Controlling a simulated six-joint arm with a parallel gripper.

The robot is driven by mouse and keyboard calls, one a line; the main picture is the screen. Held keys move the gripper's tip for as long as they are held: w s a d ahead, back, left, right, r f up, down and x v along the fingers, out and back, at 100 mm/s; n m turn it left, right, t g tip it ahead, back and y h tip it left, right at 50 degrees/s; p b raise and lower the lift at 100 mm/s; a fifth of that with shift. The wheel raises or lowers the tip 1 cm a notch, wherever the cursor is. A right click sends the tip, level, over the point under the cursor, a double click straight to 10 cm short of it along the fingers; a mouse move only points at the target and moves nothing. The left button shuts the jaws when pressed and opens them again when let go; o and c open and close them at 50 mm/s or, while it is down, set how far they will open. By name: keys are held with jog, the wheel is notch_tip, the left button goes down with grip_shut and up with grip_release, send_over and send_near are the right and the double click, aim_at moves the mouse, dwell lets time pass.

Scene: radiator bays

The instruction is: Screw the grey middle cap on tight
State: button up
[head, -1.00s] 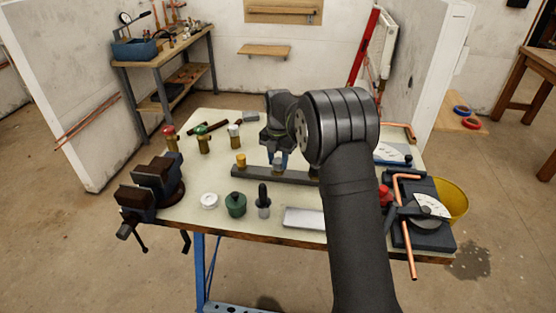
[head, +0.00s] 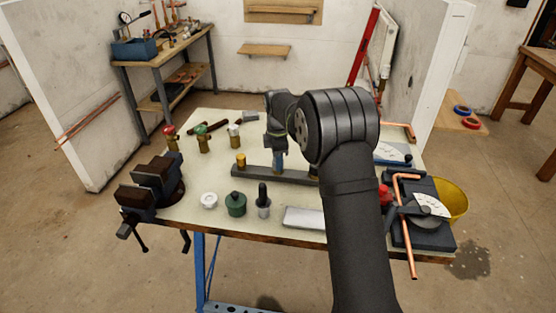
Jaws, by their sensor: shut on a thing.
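A dark manifold bar (head: 258,174) lies across the middle of the bench, with a brass-yellow cap (head: 241,160) standing on its left end. My gripper (head: 279,164) points down over the middle of the bar, just right of the brass cap. It is shut on the grey middle cap, which the fingers almost wholly hide. The fingers show nearly edge-on as a narrow blue-grey shape reaching down to the bar. How far the cap sits on its thread cannot be seen.
A white round piece (head: 209,200), a green pot (head: 236,204) and a dark-topped bottle (head: 263,200) stand in front of the bar. Valves (head: 203,138) stand behind left. A vise (head: 155,185) is at the left edge, a pipe bender (head: 425,210) at the right.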

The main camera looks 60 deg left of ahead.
jog(key=m, duration=0.5)
jog(key=shift+m, duration=0.3)
jog(key=shift+c, duration=0.2)
jog(key=shift+o, duration=0.2)
jog(key=m, duration=0.4)
jog(key=shift+m, duration=0.3)
jog(key=m, duration=1)
jog(key=shift+f, duration=0.1)
jog(key=shift+c, duration=0.2)
jog(key=o, duration=1)
jog(key=shift+c, duration=0.2)
